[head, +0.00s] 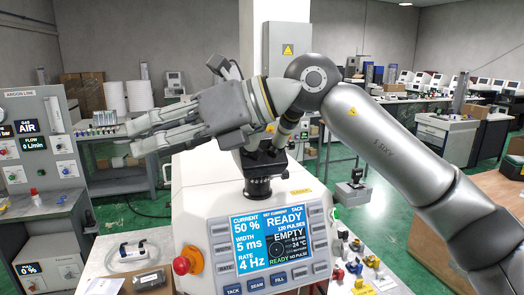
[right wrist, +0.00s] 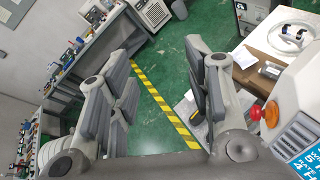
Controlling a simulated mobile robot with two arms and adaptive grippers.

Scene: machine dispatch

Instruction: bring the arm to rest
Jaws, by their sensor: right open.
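My right arm (head: 385,135) comes in from the right of the head view and bends at a raised elbow or wrist joint. My right gripper (head: 135,138) points left, in front of the machine's top and microscope-like eyepiece. It is open and empty. In the right wrist view the two fingers of the gripper (right wrist: 160,95) stand well apart, with only green floor and a yellow-black stripe between them. My left gripper does not show.
A white machine (head: 215,225) with a lit screen (head: 272,238) and red knob (head: 188,261) stands front centre. A gas panel (head: 38,140) stands at left. Small coloured parts (head: 355,268) lie at right. Benches line the back. Green floor (right wrist: 160,65) is open beneath the gripper.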

